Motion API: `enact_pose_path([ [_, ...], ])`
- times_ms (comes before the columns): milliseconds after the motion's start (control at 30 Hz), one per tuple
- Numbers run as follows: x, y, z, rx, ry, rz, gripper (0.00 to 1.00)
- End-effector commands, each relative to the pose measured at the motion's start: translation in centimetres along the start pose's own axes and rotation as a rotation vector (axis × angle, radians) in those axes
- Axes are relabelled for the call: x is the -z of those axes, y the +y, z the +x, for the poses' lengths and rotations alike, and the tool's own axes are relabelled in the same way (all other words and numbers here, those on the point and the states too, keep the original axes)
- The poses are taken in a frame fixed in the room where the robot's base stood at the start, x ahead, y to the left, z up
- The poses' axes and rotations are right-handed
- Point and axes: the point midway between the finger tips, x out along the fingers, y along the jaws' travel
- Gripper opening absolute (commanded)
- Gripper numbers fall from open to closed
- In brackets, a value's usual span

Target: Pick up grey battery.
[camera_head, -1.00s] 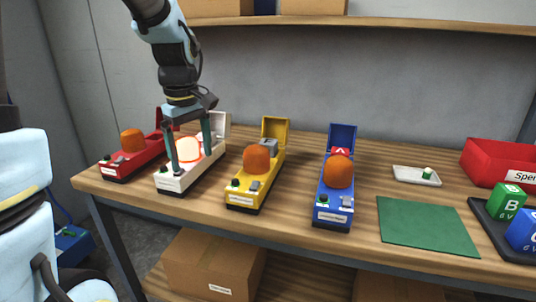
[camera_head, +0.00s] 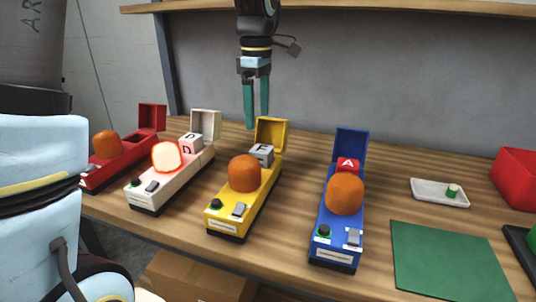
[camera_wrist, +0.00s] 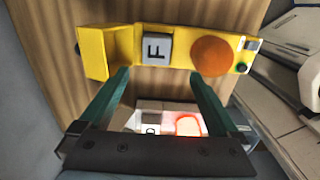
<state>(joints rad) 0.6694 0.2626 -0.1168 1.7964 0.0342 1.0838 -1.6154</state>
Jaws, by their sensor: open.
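The grey battery (camera_head: 262,154) is a small cube marked F. It sits in the open compartment of the yellow sign unit (camera_head: 226,217), behind its orange lamp. In the wrist view the grey battery (camera_wrist: 156,47) lies just beyond the fingertips, roughly between their lines. My gripper (camera_head: 257,122) is open and empty, with its green fingers pointing down, above and behind the yellow unit. The fingers also show in the wrist view (camera_wrist: 158,75), apart from the battery.
A white unit (camera_head: 150,196) with a lit lamp and a D cube stands left, beside a red unit (camera_head: 95,178). A blue unit (camera_head: 332,243) with a red A cube stands right. A green mat (camera_head: 445,260) and a white tray (camera_head: 425,195) lie further right.

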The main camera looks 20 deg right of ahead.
Motion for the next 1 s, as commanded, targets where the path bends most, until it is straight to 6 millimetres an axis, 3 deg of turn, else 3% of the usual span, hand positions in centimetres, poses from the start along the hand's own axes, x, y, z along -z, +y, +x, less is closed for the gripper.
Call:
enact_pose_path([
  [1000, -0.6, 0.1, 10.7, 0.002, 0.0, -0.002, 0.97],
])
